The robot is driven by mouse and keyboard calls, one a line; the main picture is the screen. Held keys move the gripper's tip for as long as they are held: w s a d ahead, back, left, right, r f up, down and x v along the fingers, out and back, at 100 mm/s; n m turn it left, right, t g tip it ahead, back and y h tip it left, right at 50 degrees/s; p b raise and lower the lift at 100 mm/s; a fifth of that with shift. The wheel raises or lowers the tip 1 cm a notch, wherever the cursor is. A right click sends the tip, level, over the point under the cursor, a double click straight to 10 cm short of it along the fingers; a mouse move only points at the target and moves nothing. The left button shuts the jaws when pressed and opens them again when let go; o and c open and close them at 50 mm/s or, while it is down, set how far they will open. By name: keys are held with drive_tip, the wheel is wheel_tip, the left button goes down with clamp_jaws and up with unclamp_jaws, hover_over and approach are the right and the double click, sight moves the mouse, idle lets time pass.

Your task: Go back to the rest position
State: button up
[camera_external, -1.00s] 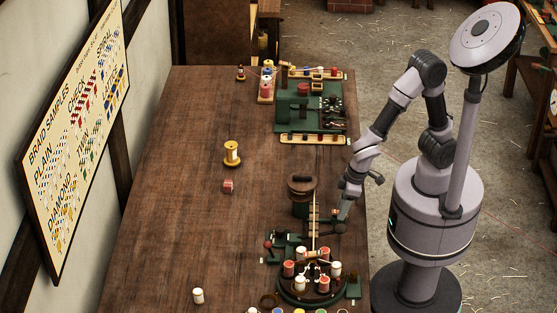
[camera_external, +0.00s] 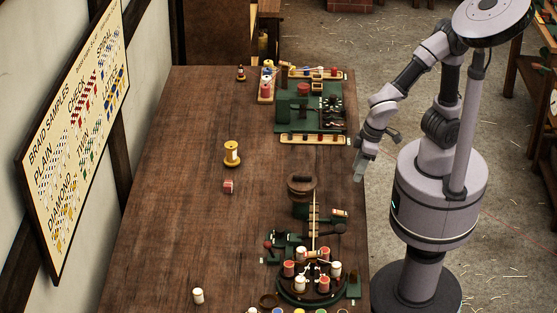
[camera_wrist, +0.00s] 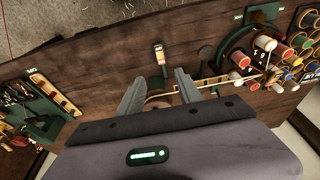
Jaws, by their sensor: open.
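My gripper (camera_external: 359,174) hangs over the right edge of the long wooden table (camera_external: 190,150), above the table's surface level and apart from everything. In the wrist view its two grey fingers (camera_wrist: 160,95) stand apart with nothing held between them. The arm is bent and drawn in near my column. Behind the fingers the wrist view shows the tabletop and a small tagged green piece at the table edge.
A round green braiding stand with red and white bobbins (camera_external: 312,280) stands at the near right of the table. A green machine (camera_external: 305,105) stands farther back. The left table half is mostly clear.

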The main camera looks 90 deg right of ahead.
drive_tip(key=shift+s+r, duration=0.1)
drive_tip(key=shift+r, duration=0.15)
drive_tip(key=s+d+r+m+t+y, duration=0.1)
drive_tip(key=s+d+r+m, duration=0.1)
drive_tip(key=s+d+r, duration=0.1)
drive_tip(key=s+d+r+m+t+y, duration=0.1)
drive_tip(key=s+d+r+m+t, duration=0.1)
drive_tip(key=d+r, duration=0.4)
drive_tip(key=shift+s+d, duration=0.4)
drive_tip(key=shift+d, duration=0.6)
drive_tip(key=shift+d, duration=0.15)
drive_tip(key=shift+c, duration=0.2)
